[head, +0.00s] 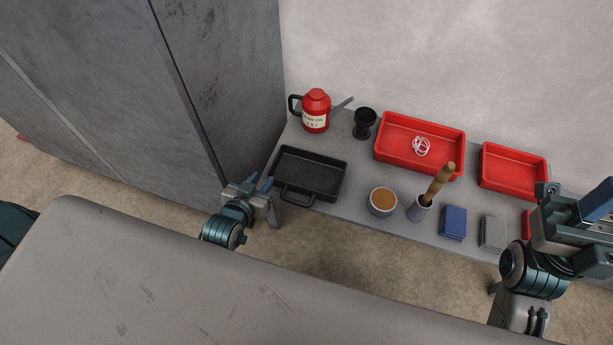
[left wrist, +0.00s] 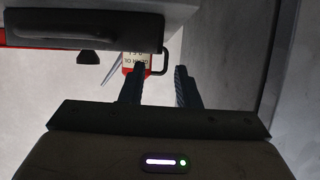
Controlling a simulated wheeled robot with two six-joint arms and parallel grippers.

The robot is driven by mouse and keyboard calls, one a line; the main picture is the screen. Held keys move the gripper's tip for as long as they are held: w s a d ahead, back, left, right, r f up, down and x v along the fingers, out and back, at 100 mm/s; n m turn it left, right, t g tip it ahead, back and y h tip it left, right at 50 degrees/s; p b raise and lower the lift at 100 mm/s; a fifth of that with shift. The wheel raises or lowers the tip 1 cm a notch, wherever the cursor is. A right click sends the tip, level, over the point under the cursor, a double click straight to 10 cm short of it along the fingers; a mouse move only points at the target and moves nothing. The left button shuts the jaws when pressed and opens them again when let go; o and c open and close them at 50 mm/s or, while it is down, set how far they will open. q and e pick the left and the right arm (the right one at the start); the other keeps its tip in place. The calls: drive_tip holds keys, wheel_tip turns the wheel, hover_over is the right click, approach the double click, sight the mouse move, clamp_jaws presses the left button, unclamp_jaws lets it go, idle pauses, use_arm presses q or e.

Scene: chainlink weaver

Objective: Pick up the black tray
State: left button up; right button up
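The black tray (head: 320,176) is a shallow rectangular pan lying flat at the left end of the grey bench, its loop handle (head: 297,197) at the front edge. My left gripper (head: 263,186) is open and empty, just left of the handle and apart from it. In the left wrist view, my left gripper (left wrist: 160,78) has its two fingers spread with nothing between them. A dark bar at the upper left there appears to be the tray (left wrist: 80,28) seen edge-on. My right gripper (head: 597,205) is at the right edge, partly cut off; its opening is not clear.
A red oil can (head: 316,112) and a black goblet (head: 364,123) stand behind the tray. A cup (head: 382,202), a pot with a wooden handle (head: 421,208) and red trays (head: 386,155) (head: 515,180) lie to the right. A grey cabinet (head: 225,60) rises at the left.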

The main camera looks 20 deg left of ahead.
sight(272, 166)
use_arm(q)
drive_tip(key=b+x, duration=0.2)
drive_tip(key=x, duration=0.7)
drive_tip(key=shift+w+b, duration=0.15)
drive_tip(key=shift+b, duration=0.25)
drive_tip(key=shift+c, duration=0.4)
drive_tip(key=shift+r, duration=0.1)
clamp_jaws()
